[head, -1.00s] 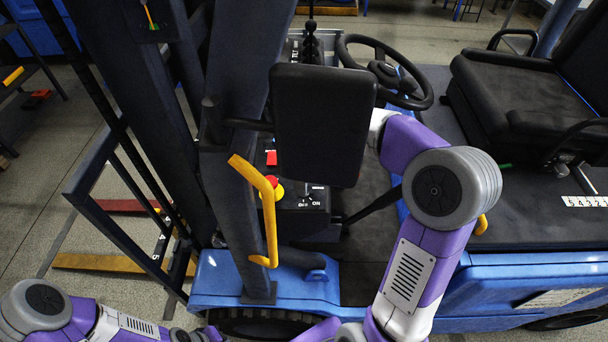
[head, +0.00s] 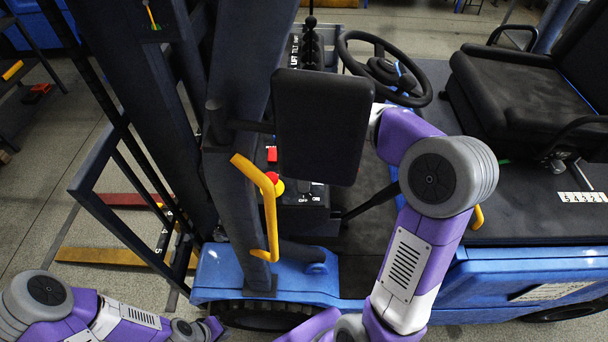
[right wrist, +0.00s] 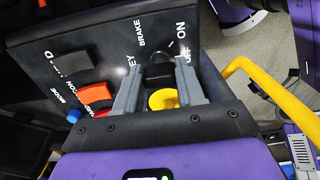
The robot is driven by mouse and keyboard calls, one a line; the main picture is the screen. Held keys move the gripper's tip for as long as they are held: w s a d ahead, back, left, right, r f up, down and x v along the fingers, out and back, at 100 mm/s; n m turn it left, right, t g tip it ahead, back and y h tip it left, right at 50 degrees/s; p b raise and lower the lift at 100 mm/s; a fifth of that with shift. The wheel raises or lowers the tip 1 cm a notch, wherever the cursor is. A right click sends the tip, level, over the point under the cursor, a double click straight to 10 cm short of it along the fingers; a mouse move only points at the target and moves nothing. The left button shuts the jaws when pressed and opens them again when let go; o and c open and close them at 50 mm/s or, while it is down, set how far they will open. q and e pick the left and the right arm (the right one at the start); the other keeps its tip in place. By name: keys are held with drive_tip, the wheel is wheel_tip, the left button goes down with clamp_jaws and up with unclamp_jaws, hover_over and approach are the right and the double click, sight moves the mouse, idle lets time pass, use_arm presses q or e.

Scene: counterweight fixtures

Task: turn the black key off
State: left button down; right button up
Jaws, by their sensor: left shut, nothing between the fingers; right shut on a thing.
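In the right wrist view, the black key (right wrist: 158,76) stands on the dark control panel (right wrist: 130,40), near the white ON and OFF lettering. My right gripper (right wrist: 158,72) is shut on it, one grey finger on each side. Which mark the key points to I cannot tell. In the head view the panel (head: 300,221) is partly covered by a black plate, and my right gripper is hidden behind that plate. My left arm shows at the lower left of the head view, but its gripper is out of view.
A red-and-yellow button (head: 277,187) and a red switch (head: 272,154) sit close to the key. A yellow handle (head: 271,215) stands in front of the panel. The black plate (head: 322,125) hangs above it. The steering wheel (head: 425,101) and seat are behind right.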

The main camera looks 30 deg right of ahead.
drive_tip(key=o, duration=1)
drive_tip(key=shift+o, duration=0.2)
wheel_tip(320, 180, up, 8)
drive_tip(key=shift+f+p, duration=0.15)
drive_tip(key=shift+p, duration=0.2)
